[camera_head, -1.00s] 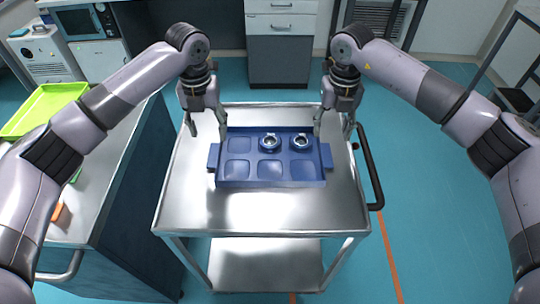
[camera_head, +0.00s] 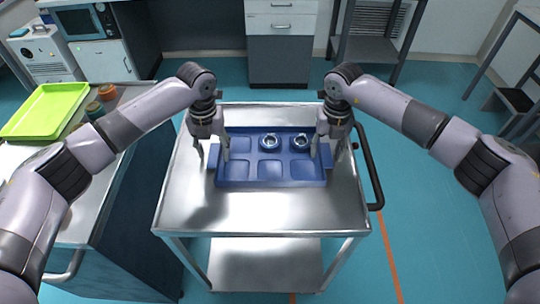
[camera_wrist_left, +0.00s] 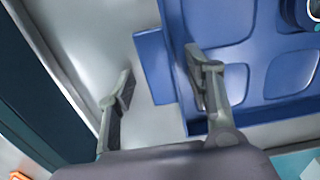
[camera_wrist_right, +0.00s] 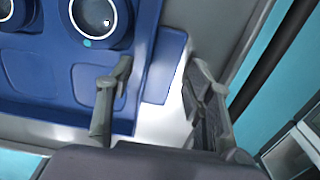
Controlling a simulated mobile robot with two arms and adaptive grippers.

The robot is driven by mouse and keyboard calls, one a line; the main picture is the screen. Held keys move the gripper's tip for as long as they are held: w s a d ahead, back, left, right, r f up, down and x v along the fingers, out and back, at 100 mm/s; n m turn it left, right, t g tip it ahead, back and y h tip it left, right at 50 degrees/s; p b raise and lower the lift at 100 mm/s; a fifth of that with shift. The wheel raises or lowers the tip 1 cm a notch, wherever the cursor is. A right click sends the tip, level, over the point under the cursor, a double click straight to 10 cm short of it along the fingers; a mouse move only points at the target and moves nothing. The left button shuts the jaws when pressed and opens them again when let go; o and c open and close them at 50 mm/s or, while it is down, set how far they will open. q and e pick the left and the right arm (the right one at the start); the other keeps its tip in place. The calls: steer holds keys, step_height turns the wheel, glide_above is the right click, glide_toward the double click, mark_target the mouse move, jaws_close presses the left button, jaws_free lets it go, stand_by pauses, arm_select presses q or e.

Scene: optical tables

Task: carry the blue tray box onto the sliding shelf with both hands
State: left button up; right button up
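The blue tray box (camera_head: 272,172) lies on the metal cart's top, with a tab handle on each side and two round metal-ringed parts (camera_head: 269,142) in its back row. My left gripper (camera_head: 212,154) is open above the tray's left handle. In the left wrist view its fingers (camera_wrist_left: 160,92) stand on either side of that handle (camera_wrist_left: 155,66). My right gripper (camera_head: 326,152) is open above the right handle. In the right wrist view its fingers (camera_wrist_right: 157,88) stand on either side of that handle (camera_wrist_right: 163,66). I cannot make out which thing is the sliding shelf.
The metal cart (camera_head: 265,210) has bare top around the tray, a lower shelf (camera_head: 265,262) and a black side handle (camera_head: 373,170). A bench at left holds a green tray (camera_head: 45,108) and small round parts. A grey shelf unit (camera_head: 372,48) stands at the back.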

arm_select(q)
jaws_close()
arm_select(e)
jaws_close()
arm_select(q)
steer(key=shift+r, duration=0.1)
arm_select(e)
steer(key=shift+r, duration=0.1)
